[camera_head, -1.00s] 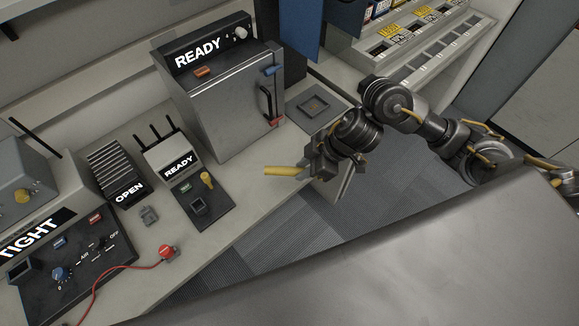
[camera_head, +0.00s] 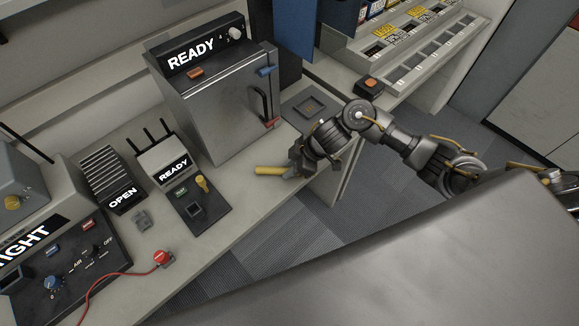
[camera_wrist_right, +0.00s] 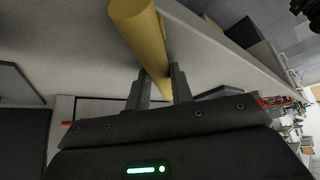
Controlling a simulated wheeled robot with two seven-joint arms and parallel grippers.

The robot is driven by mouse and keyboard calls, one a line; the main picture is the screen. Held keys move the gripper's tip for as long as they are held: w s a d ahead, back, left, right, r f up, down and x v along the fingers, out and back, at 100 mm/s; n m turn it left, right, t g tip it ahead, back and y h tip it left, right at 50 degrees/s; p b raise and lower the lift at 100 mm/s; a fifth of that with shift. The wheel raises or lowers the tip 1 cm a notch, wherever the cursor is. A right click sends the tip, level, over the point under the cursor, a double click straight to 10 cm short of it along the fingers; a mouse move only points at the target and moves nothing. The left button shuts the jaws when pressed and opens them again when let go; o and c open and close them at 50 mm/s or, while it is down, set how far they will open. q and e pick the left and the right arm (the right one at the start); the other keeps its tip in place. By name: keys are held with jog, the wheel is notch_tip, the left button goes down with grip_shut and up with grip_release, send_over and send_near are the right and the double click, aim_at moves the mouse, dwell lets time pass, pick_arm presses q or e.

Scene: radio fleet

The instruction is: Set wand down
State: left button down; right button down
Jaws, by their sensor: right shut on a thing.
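The wand is a yellow rod (camera_head: 269,170). My right gripper (camera_head: 292,171) is shut on its right end and holds it near the front edge of the bench (camera_head: 245,205). In the right wrist view the yellow rod (camera_wrist_right: 140,30) stands out from between the two fingers (camera_wrist_right: 160,88), with the pale bench top behind it. I cannot tell whether the rod touches the bench. My left gripper is not in view.
A grey cabinet marked READY (camera_head: 215,110) stands behind the gripper. A black panel with a yellow knob (camera_head: 202,183) lies to the left. A dark square pad (camera_head: 310,106) is at the right. Bare bench top lies between panel and gripper.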

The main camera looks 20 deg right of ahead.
jog(key=shift+f, duration=0.15)
jog(key=c, duration=1.2)
grip_release()
jog(key=shift+c, duration=0.2)
jog(key=shift+d+r, duration=0.2)
jog(key=shift+r, duration=0.35)
jog(key=v, duration=1.1)
jog(key=shift+p, duration=0.35)
jog(key=shift+s, duration=0.1)
